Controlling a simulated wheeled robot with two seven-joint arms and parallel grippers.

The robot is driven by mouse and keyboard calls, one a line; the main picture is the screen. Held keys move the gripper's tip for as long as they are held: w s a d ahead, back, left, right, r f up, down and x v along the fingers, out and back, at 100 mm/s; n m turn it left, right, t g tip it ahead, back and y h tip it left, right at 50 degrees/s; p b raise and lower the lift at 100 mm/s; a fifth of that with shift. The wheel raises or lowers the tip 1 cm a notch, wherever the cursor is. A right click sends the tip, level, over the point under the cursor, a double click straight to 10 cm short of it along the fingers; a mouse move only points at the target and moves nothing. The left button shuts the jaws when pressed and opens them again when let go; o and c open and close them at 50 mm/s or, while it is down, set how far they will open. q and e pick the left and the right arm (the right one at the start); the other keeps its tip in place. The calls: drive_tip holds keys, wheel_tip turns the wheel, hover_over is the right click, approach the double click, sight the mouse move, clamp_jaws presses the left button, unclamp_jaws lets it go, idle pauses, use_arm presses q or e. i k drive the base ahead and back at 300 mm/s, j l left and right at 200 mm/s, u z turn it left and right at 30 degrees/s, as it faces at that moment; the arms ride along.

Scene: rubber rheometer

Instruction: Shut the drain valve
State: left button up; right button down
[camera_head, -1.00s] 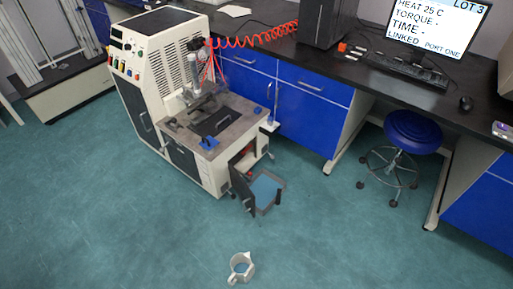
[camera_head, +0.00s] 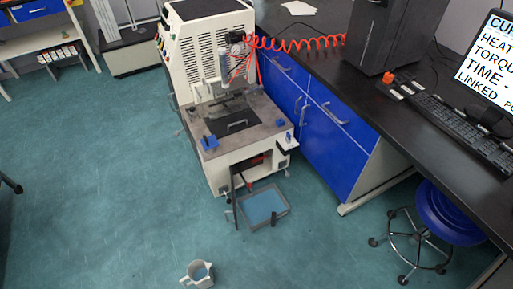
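The rheometer (camera_head: 206,60) stands left of the blue cabinets, with its lower front compartment (camera_head: 250,172) open and its dark door (camera_head: 234,196) swung out. A small red part (camera_head: 252,161) shows inside the compartment; I cannot tell whether it is the drain valve or how it is set. A grey tray (camera_head: 287,209) with blue liquid sits on the floor in front of the opening. Neither of my grippers shows.
Blue cabinets (camera_head: 335,140) under a black bench run along the right. A blue stool (camera_head: 447,214) stands at the lower right. A red coiled hose (camera_head: 300,44) crosses from the machine to the bench. Open green floor (camera_head: 100,190) lies to the left and in front.

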sight(265, 156)
drive_tip(key=i+l+u, duration=0.75)
drive_tip(key=i+l, duration=0.15)
drive_tip(key=l, duration=0.2)
drive_tip(key=i+l+u, duration=0.1)
drive_tip(key=i, duration=0.3)
drive_tip(key=l, duration=0.1)
